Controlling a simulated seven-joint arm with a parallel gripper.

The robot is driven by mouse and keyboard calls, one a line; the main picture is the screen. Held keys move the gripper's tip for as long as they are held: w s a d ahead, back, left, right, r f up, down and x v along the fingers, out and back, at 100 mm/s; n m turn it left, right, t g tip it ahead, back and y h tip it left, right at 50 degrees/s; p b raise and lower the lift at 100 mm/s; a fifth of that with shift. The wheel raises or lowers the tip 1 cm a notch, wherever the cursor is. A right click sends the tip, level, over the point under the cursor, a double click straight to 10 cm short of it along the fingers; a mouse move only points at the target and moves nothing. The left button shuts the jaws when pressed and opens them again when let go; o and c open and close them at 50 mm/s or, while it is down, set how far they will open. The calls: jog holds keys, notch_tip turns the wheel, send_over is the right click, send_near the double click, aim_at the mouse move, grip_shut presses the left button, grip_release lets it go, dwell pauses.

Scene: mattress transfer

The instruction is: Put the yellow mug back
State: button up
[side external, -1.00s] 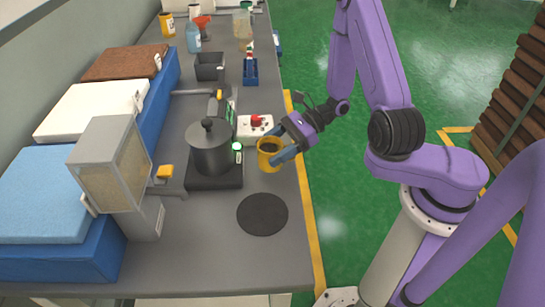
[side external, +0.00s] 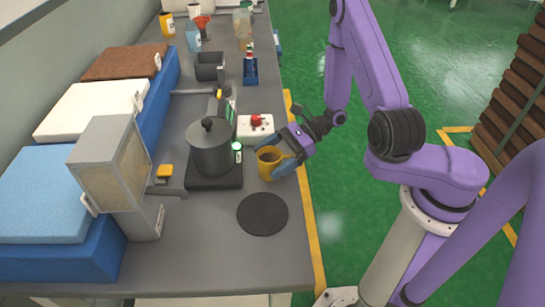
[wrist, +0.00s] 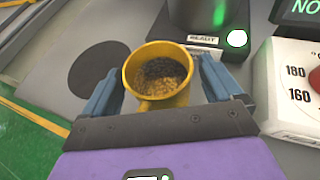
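The yellow mug (side external: 268,165) is between the blue fingers of my gripper (side external: 284,162), right of the pot and near the table's right edge. Whether the mug's base touches the table cannot be told. A flat black round mat (side external: 262,214) lies empty in front of the mug; it also shows in the wrist view (wrist: 98,68).
A dark lidded pot (side external: 210,148) stands on a black base left of the mug. A white box with a red knob (side external: 256,127) sits just behind it. A boxy filter unit (side external: 108,165) and foam blocks (side external: 45,190) line the left. The table around the mat is clear.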

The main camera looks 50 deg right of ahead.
jog(key=shift+r, duration=0.2)
jog(key=v, duration=1.2)
jog(key=s+a+r+n+g+h, duration=0.1)
jog(key=s+r+n+h, duration=0.3)
jog(key=n, duration=0.7)
jog(key=s+a+r+n+g+h, duration=0.2)
jog(key=s+a+r+n+h, duration=0.2)
jog(key=s+n, duration=0.3)
jog(key=s+a+r+n+g+h, duration=0.2)
jog(key=s+r+n+h, duration=0.2)
jog(key=n, duration=1.3)
jog(key=s, duration=0.2)
jog(key=shift+s+a, duration=0.2)
jog(key=shift+s, duration=0.05)
